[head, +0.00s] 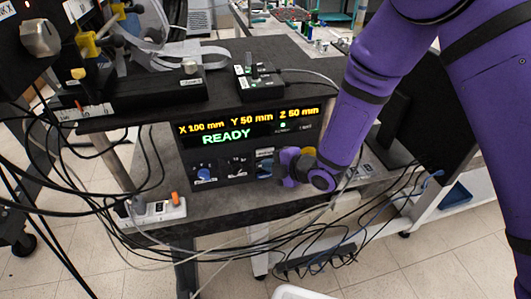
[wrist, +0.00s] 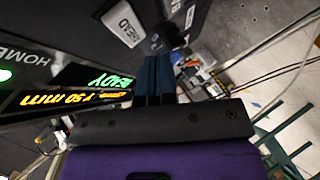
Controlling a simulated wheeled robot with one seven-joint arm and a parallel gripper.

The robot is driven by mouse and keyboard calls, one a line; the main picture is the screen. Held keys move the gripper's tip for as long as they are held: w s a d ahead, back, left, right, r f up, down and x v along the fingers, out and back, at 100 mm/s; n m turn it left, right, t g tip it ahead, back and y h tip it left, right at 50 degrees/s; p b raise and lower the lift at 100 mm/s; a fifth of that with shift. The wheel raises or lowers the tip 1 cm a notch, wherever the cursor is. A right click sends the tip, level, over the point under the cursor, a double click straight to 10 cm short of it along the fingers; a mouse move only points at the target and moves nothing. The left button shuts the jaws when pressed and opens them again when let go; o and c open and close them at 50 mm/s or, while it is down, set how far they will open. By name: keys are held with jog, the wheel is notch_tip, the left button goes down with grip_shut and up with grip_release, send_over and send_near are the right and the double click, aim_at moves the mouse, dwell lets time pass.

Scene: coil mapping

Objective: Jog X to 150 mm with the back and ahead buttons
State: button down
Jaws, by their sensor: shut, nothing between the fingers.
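The controller display (head: 225,128) reads X 100 mm, Y 50 mm, Z 50 mm, with READY in green below. Part of it shows turned over in the wrist view (wrist: 95,78). Low on the panel are a blue round control (head: 203,173) at the left and small labelled controls to its right. My gripper (head: 280,170) is at the panel's lower right, hiding part of it. In the wrist view my gripper's fingers (wrist: 154,65) are together and empty, just beside a white label ending in AHEAD (wrist: 124,22). Whether they touch a button cannot be told.
A small black box with a lever (head: 258,80) stands on the dark bench top above the panel. A white power strip (head: 152,212) lies on the lower shelf at the left. Loose cables (head: 290,232) hang below. A dark monitor (head: 432,110) stands at the right behind my arm.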

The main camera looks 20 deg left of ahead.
jog(key=s+d, duration=0.2)
jog(key=s, duration=0.1)
jog(key=shift+s, duration=0.15)
dwell(0.8)
jog(key=w+d+r+m+t+h, duration=0.4)
jog(key=w+d+r+m, duration=0.4)
jog(key=d+r, duration=0.45)
jog(key=d+r+m+h, duration=0.5)
jog(key=d+r+m, duration=0.1)
jog(key=d+r, duration=0.6)
jog(key=s+d+r+m+h, duration=0.1)
jog(key=s+d+r+m, duration=0.25)
jog(key=d, duration=0.25)
jog(key=s+d+r+m+h, duration=0.1)
jog(key=s+d+r+m, duration=0.2)
jog(key=s+d, duration=0.25)
jog(key=s+d+r+m+g, duration=0.1)
jog(key=s+d+m, duration=0.3)
jog(key=s, duration=0.4)
jog(key=s+d+r+m+g+h, duration=0.1)
jog(key=s+d+r+m, duration=0.1)
jog(key=s, duration=0.5)
jog(key=shift+s+d+r+m+g, duration=0.4)
jog(key=shift+d+m, duration=0.45)
jog(key=shift+m, duration=0.2)
